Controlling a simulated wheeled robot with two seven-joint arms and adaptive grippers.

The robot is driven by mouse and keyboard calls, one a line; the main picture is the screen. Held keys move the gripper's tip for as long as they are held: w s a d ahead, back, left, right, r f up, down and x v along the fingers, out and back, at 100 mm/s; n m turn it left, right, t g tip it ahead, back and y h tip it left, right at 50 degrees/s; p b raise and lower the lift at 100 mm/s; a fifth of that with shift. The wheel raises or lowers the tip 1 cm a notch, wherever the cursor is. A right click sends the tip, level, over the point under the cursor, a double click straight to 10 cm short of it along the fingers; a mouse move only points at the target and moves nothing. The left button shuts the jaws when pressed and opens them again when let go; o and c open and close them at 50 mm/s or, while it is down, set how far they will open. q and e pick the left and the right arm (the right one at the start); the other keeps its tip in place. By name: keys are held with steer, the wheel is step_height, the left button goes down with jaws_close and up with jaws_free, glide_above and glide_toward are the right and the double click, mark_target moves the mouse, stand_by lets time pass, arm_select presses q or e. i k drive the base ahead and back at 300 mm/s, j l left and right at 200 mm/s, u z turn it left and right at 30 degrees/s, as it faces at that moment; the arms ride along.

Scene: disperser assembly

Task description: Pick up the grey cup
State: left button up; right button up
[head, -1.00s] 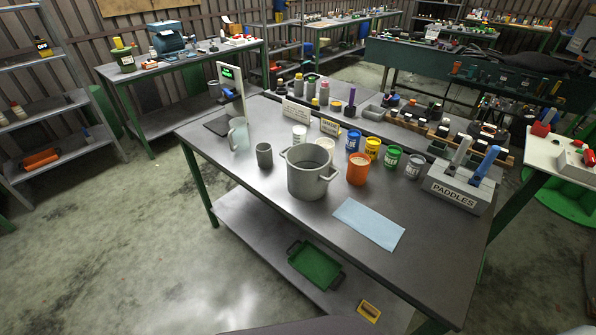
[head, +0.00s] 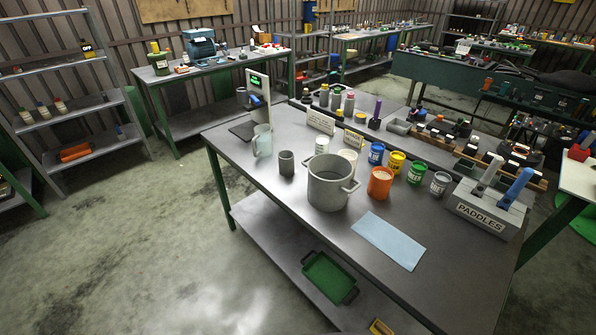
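The grey cup (head: 286,163) stands upright on the metal table (head: 318,249), near its left part. It is a small, plain dark grey cylinder. It stands left of the large grey pot (head: 328,185) and in front of a translucent jug (head: 262,141). Neither of my grippers shows in the head view.
A paddles holder (head: 485,208) is at the right end. A blue cloth (head: 389,240) lies in front. The table's front left is clear.

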mark_target(286, 163)
steer(key=i+j+z, duration=0.15)
steer(key=j, duration=0.25)
steer(key=i+j+z, duration=0.1)
steer(key=j, duration=0.3)
steer(key=i+j+z, duration=0.15)
steer(key=i+j, duration=0.15)
steer(key=j, duration=0.15)
steer(key=i+j+z, duration=0.1)
steer(key=j, duration=0.3)
steer(key=i+j+z, duration=0.15)
steer(key=j, duration=0.35)
steer(key=i+j+z, duration=0.1)
steer(key=j, duration=0.35)
steer(key=j+z, duration=0.15)
steer(key=j, duration=0.3)
steer(key=i, duration=0.05)
